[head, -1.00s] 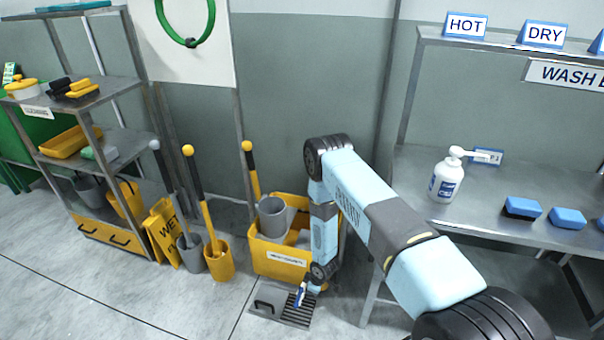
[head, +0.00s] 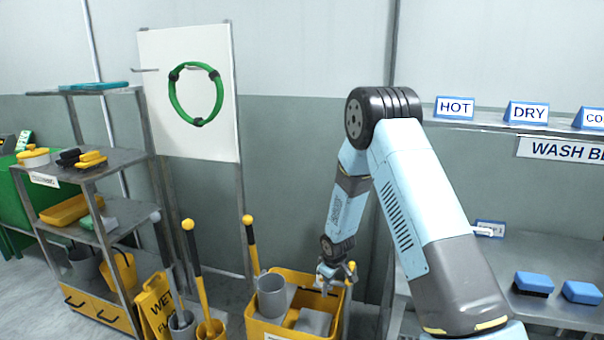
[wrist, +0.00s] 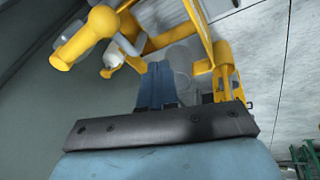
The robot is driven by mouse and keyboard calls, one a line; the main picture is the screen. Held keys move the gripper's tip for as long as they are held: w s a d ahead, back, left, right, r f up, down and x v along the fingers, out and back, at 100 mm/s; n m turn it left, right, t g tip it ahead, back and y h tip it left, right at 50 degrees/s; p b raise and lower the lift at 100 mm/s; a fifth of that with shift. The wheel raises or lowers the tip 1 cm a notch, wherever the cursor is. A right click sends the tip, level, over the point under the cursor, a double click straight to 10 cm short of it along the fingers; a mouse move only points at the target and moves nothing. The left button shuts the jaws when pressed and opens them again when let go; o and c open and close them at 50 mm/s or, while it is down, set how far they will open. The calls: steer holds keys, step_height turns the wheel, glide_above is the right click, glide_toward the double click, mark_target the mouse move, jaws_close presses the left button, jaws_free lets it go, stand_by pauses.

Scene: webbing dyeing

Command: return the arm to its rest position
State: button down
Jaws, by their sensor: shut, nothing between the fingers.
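My gripper (head: 326,288) hangs at the end of my light-blue arm (head: 425,195), over the right part of the yellow mop bucket (head: 262,328) in the head view. It points down, and part of the arm stands raised and bent at the black elbow joint. In the wrist view its blue fingers (wrist: 158,72) are together with nothing between them. Beyond them are yellow bucket parts (wrist: 228,78) and a blurred grey shape. I cannot tell whether the gripper touches the bucket.
A grey container (head: 271,297) sits in the bucket. Mop handles (head: 195,270) and a yellow wet-floor sign (head: 157,308) stand left of it. A shelf rack (head: 105,160) is at far left. A wash bench (head: 560,258) with blue brushes (head: 534,283) is on the right. A green hose loop (head: 172,95) hangs on a white panel.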

steer(key=s+d+r+m, duration=0.2)
steer(key=s+d+r, duration=0.1)
steer(key=r, duration=0.8)
steer(key=s+d+r+m+t+h, duration=0.1)
steer(key=s+d+r, duration=0.25)
steer(key=r, duration=0.65)
steer(key=s+d+r+m, duration=0.2)
steer(key=s+d+r, duration=0.15)
steer(key=r, duration=0.75)
steer(key=s+d+r+m, duration=0.1)
steer(key=s+r, duration=0.3)
steer(key=s, duration=0.5)
steer(key=s+d+r+m, duration=0.1)
steer(key=s+r, duration=0.4)
steer(key=s, duration=0.5)
steer(key=s+d+r+m, duration=0.2)
steer(key=s+r, duration=0.3)
steer(key=s, duration=0.5)
steer(key=shift+m+t, duration=0.4)
steer(key=shift+m, duration=0.2)
